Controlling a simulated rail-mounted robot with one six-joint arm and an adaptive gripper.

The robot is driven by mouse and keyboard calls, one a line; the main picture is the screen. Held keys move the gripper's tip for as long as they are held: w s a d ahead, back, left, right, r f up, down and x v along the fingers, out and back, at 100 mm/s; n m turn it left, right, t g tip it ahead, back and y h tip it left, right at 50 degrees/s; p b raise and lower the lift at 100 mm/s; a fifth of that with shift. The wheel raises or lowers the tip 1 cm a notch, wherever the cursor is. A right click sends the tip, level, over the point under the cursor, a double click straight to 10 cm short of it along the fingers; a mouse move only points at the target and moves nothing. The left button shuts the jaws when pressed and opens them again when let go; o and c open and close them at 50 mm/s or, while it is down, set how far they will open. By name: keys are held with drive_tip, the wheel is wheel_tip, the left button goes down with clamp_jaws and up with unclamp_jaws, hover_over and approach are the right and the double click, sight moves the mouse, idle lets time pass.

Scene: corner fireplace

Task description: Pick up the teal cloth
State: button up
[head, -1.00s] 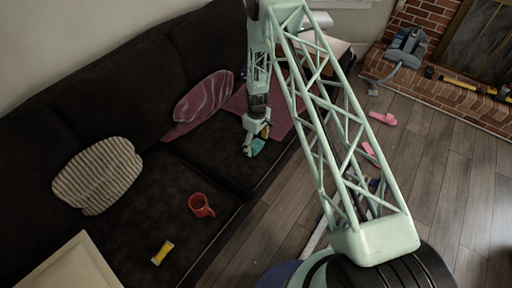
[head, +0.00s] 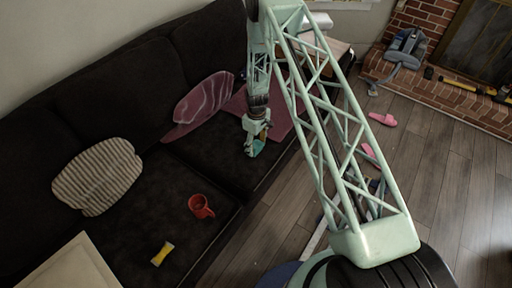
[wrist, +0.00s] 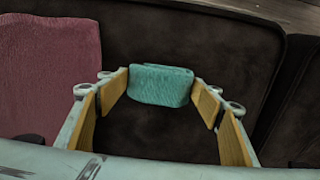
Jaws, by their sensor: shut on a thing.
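The teal cloth (wrist: 160,85) is a small folded bundle in the middle of the wrist view, between the tips of my gripper (wrist: 160,88). The fingers have yellow-tan inner pads, and both tips press against the cloth's sides. In the head view my gripper (head: 256,143) is low over the right seat of the dark sofa, and a small part of the teal cloth (head: 259,145) shows at its fingers. I cannot tell whether the cloth still touches the seat.
The dark sofa (head: 120,210) also bears a striped cushion (head: 97,176), a red mug (head: 201,206), a yellow sponge-like item (head: 163,254) and a mauve cushion and blanket (head: 203,98). Pink slippers (head: 383,119) lie on the wooden floor. A brick hearth (head: 455,92) is at the right.

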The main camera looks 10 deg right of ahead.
drive_tip(key=shift+r+p, duration=0.4)
drive_tip(key=shift+r, duration=0.95)
drive_tip(key=s+a, duration=0.1)
drive_tip(key=s, duration=0.4)
drive_tip(key=s+a+r+p, duration=0.1)
drive_tip(key=s, duration=0.4)
drive_tip(key=s+a+r+p, duration=0.1)
drive_tip(key=s+a, duration=0.1)
drive_tip(key=s, duration=0.3)
drive_tip(key=shift+s+r, duration=0.15)
drive_tip(key=shift+s, duration=0.1)
drive_tip(key=shift+r, duration=0.1)
drive_tip(key=d+r+m, duration=0.1)
drive_tip(key=r+m, duration=0.3)
drive_tip(key=r, duration=0.3)
drive_tip(key=w+d+r+m, duration=0.1)
drive_tip(key=r+m, duration=0.3)
drive_tip(key=r, duration=0.4)
drive_tip(key=shift+d+r, duration=0.15)
drive_tip(key=shift+d, duration=0.65)
